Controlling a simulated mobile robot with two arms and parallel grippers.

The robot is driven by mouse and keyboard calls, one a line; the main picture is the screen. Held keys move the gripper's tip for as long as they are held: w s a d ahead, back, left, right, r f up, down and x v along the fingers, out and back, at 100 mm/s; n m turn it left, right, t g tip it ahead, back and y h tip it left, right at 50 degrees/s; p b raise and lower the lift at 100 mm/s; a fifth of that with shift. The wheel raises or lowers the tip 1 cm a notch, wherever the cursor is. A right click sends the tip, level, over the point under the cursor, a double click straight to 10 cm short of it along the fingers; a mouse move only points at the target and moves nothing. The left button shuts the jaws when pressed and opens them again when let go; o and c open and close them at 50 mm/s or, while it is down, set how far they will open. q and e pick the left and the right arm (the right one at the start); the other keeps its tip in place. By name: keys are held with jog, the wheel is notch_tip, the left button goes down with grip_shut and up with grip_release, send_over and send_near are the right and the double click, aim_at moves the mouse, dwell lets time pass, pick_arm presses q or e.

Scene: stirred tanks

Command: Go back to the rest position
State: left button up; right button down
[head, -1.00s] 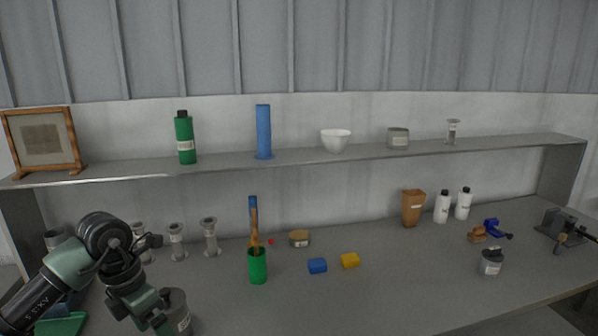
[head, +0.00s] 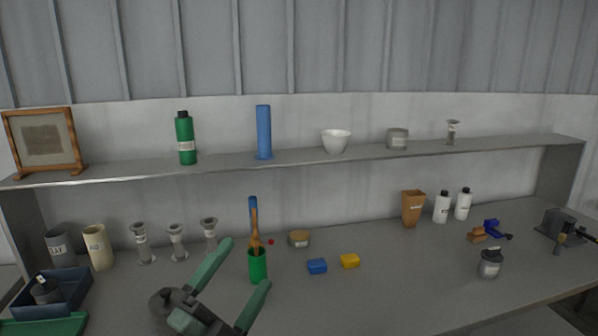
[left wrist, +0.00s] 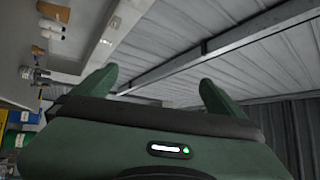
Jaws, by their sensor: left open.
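My left gripper (head: 247,262) is in the lower middle of the head view, its two green fingers spread apart and pointing up and to the right. Nothing shows between the fingers in the left wrist view (left wrist: 158,78), where they point towards the wall and ceiling. In the head view the fingers overlap the picture near a green cup (head: 258,266) with a wooden tool in it; I cannot tell that they touch it. My right gripper is not in view.
A dark tray (head: 72,287) stands at left. A shelf (head: 220,164) runs above. The front middle of the bench is clear.

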pick_arm(q)
jog(key=s+a+f+n+g+y, duration=0.3)
jog(key=a+f+n+y, duration=0.4)
jog(key=f, duration=0.4)
jog(key=s+a+f+n+g+y, duration=0.35)
jog(key=a+f+n+y, duration=0.2)
jog(key=f+n, duration=0.4)
jog(key=s+d+f+n+g+h, duration=0.1)
jog(key=s+f+g, duration=0.5)
jog(key=s, duration=0.4)
jog(key=s+d+f+n+g, duration=0.1)
jog(key=s+f+g, duration=0.3)
jog(key=s+f, duration=0.45)
jog(key=s+f+g, duration=0.1)
jog(key=s+f, duration=0.2)
jog(key=f, duration=2.1)
jog(key=s+a+f+g, duration=0.1)
jog(key=s+a+f, duration=0.2)
jog(key=s+f, duration=1.4)
jog(key=shift+s, duration=0.25)
jog(key=shift+a, duration=0.1)
